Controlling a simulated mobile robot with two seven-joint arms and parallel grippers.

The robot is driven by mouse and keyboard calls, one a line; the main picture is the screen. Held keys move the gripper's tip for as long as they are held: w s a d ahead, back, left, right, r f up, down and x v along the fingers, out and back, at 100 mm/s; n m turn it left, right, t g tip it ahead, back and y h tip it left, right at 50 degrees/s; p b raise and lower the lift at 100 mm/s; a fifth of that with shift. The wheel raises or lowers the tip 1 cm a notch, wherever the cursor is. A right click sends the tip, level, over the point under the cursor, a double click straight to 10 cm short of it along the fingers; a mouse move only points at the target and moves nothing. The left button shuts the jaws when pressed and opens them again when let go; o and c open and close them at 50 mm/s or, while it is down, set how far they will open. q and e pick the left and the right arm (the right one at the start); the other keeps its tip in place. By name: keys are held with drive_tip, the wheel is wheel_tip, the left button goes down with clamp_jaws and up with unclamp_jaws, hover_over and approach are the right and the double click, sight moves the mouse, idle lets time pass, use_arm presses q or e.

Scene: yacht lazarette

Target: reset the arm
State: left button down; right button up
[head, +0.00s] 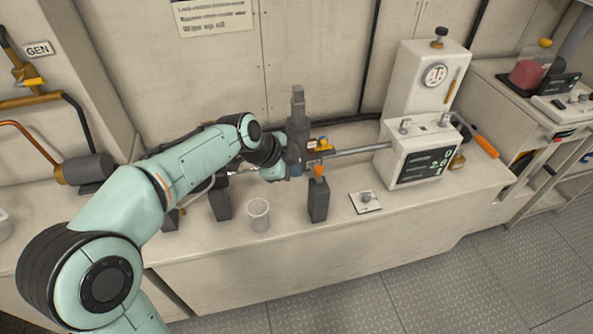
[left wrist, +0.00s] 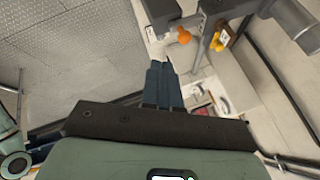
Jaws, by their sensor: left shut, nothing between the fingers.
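My left arm (head: 130,210) comes in from the left in the head view, stretched over the bench. My left gripper (head: 294,169) is at its end, beside the dark grey upright fitting (head: 298,125), which partly hides it. In the left wrist view its blue-grey fingers (left wrist: 160,72) are together with nothing between them. An orange knob (head: 318,170) on a dark post (head: 318,202) is just right of the gripper; the knob also shows beyond the fingertips in the left wrist view (left wrist: 184,36). I cannot tell whether they touch. My right gripper is not in view.
A yellow valve handle (head: 323,144) and a horizontal pipe (head: 358,150) are close to the gripper. A clear cup (head: 258,214) and another dark post (head: 220,202) stand on the bench. A white console (head: 422,150) is at right. The floor (head: 480,290) in front is clear.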

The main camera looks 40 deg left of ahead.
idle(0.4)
use_arm(q)
drive_tip(key=s+d+f+n+g, duration=0.1)
drive_tip(key=d+f+n, duration=0.15)
drive_tip(key=f, duration=0.75)
drive_tip(key=s+d+f+n+g+h, duration=0.1)
drive_tip(key=s+d+f+n, duration=0.15)
drive_tip(key=f, duration=0.75)
drive_tip(key=d+f+n+g, duration=0.2)
drive_tip(key=f+n, duration=0.1)
drive_tip(key=f, duration=0.7)
drive_tip(key=s+d+f+n+g, duration=0.1)
drive_tip(key=s+d+f+n, duration=0.1)
drive_tip(key=s+f, duration=0.3)
drive_tip(key=s+d+f+n+g, duration=0.1)
drive_tip(key=s+d+f+n, duration=0.2)
drive_tip(key=s, duration=0.7)
drive_tip(key=s+d+f+n+g+p, duration=0.1)
drive_tip(key=s+d+f+n, duration=0.2)
drive_tip(key=s+d+f, duration=0.3)
drive_tip(key=shift+s+d+f+g+h, duration=0.25)
drive_tip(key=shift+s+f, duration=0.45)
drive_tip(key=shift+s, duration=0.4)
